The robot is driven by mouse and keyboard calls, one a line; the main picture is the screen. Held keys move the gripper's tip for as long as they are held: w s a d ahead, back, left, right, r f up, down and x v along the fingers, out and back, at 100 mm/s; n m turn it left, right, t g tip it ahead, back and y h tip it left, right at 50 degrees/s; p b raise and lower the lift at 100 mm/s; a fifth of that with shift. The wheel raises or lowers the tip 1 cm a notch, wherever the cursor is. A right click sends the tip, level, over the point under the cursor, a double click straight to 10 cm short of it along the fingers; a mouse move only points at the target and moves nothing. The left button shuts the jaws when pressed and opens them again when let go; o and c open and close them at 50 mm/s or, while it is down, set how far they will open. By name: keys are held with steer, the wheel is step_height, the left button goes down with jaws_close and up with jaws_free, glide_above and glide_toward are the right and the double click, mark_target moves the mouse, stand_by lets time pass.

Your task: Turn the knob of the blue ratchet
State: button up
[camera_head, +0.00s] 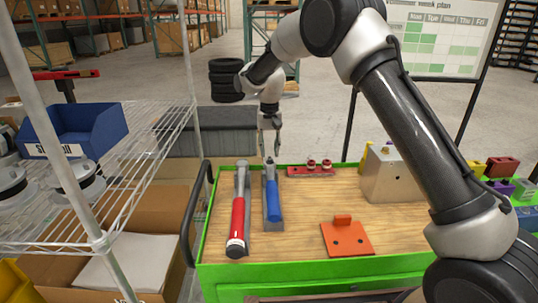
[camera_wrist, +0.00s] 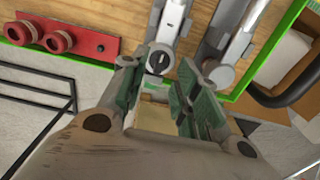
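The blue ratchet (camera_head: 273,200) lies in a grey holder on the cart's wooden top, its blue handle toward the front and its silver head at the back. My gripper (camera_head: 269,143) points down over that head end. In the wrist view, my gripper's green-padded fingers (camera_wrist: 157,70) are open and spread to either side of the ratchet's round end. There a dark slotted knob (camera_wrist: 158,62) shows between the fingertips, with gaps visible on its sides. I cannot tell how far above it the fingertips are. The blue handle is out of the wrist view.
A red-handled tool (camera_head: 238,215) lies close to the left of the blue ratchet; its head (camera_wrist: 218,65) is near my right-hand finger. A red block with two knobs (camera_head: 311,169) lies to the right. An orange bracket (camera_head: 347,239) and a beige block (camera_head: 392,176) share the green cart.

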mark_target(270, 158)
steer(key=shift+f, duration=1.5)
jaws_close()
